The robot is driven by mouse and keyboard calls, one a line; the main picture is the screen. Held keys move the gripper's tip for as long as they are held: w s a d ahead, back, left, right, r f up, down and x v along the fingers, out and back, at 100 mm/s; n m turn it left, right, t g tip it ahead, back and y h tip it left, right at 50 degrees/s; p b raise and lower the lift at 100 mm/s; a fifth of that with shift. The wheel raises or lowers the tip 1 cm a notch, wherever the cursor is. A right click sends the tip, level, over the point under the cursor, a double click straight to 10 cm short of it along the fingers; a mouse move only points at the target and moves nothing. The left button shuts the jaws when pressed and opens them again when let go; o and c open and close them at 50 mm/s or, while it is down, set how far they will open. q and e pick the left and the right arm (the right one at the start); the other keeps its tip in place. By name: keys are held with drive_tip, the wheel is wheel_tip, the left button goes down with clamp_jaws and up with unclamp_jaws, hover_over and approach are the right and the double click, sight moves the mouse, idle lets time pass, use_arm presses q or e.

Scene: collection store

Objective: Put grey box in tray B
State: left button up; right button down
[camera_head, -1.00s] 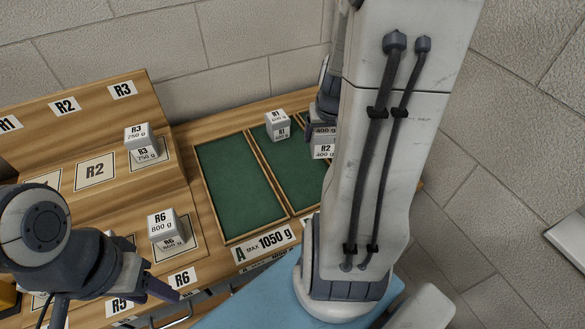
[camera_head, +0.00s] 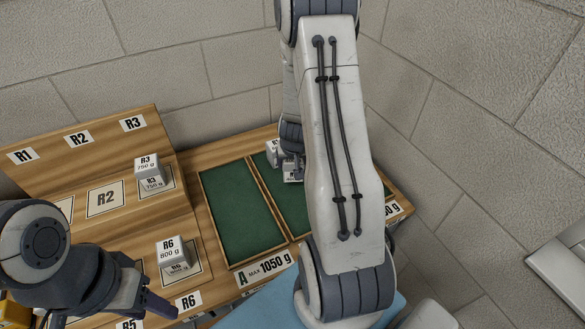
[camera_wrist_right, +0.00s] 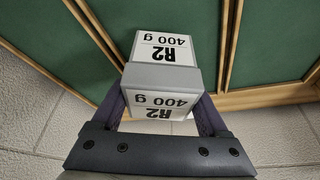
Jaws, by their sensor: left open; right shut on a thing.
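The grey box (camera_wrist_right: 165,75), labelled R2 400 g, is between the fingers of my right gripper (camera_wrist_right: 160,108) in the right wrist view. My right gripper is shut on it. In the head view the grey box (camera_head: 291,172) is partly hidden by my right arm, above the green-floored tray (camera_head: 292,205) right of tray A (camera_head: 240,225). That tray's label is mostly covered, with only "0 g" showing. I cannot tell whether the box touches the tray floor. My left gripper (camera_head: 112,308) is open and empty at the lower left, near the R5 and R6 labels.
Another light box (camera_head: 273,152) stands close behind the held box in the same tray. Boxes R3 (camera_head: 148,165) and R6 (camera_head: 172,250) are on the wooden stepped rack (camera_head: 100,165) at left. Place R2 (camera_head: 105,198) is bare. Tray A is empty.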

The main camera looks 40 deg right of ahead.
sight(292, 172)
wheel_tip(292, 172, down, 3)
drive_tip(key=shift+f+b, duration=0.1)
drive_tip(key=shift+b, duration=0.4)
drive_tip(key=shift+w+f, duration=0.1)
drive_tip(key=shift+f, duration=0.35)
